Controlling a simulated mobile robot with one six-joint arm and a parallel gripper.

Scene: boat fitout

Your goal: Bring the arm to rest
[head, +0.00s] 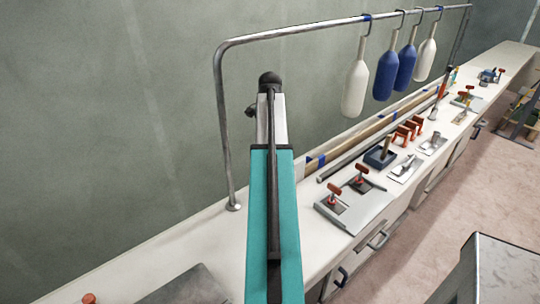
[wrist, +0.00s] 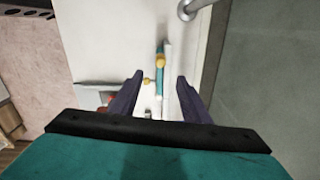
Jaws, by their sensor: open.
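My gripper (wrist: 160,76) shows in the wrist view with its two dark fingers spread apart and nothing held between them. It points down over the white bench top (wrist: 105,40). In the head view my teal arm reaches up and away over the bench (head: 175,262), and I cannot make out the fingers there. Beyond the fingers, in the wrist view, a narrow teal thing with yellow knobs (wrist: 160,62) lies below; I cannot tell what it is.
A metal rail (head: 226,130) stands on the bench just left of my arm, with blue and white bottle-shaped fenders (head: 387,76) hanging from it. Plates with red-handled valves (head: 360,179), a dark blue box (head: 380,158) and orange clamps (head: 403,133) lie right. A grey cabinet (head: 500,270) stands front right.

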